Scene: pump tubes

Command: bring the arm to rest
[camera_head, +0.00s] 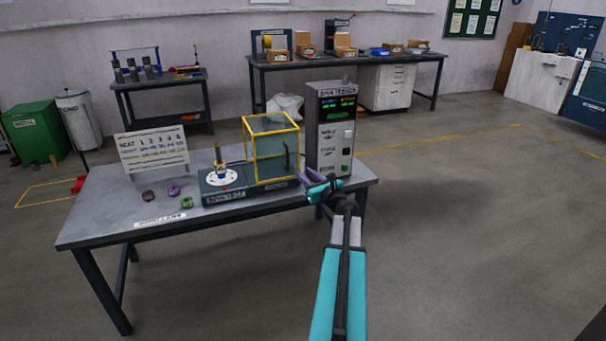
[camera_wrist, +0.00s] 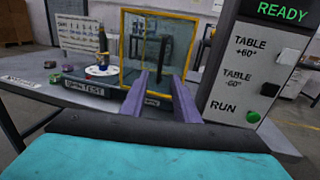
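My gripper (camera_head: 313,181) is at the table's front right, in front of the control box. In the wrist view its two purple fingers (camera_wrist: 160,76) stand apart with nothing between them. The tall grey control box (camera_head: 333,130) shows a green READY display in the wrist view (camera_wrist: 282,12). Its buttons there are marked TABLE +60, TABLE -60 and RUN, and the RUN button (camera_wrist: 253,116) is green. The spin-test unit (camera_head: 232,190) carries a white round plate (camera_head: 221,177) with an upright tube, and a yellow-framed clear guard (camera_head: 271,150) stands at its right.
The grey table (camera_head: 110,215) holds several small coloured rings (camera_head: 174,190) and a white sign board (camera_head: 152,150) at the left. A back bench (camera_head: 400,57) holds boxes. A green bin (camera_head: 35,133) stands far left. The floor to the right of my arm is clear.

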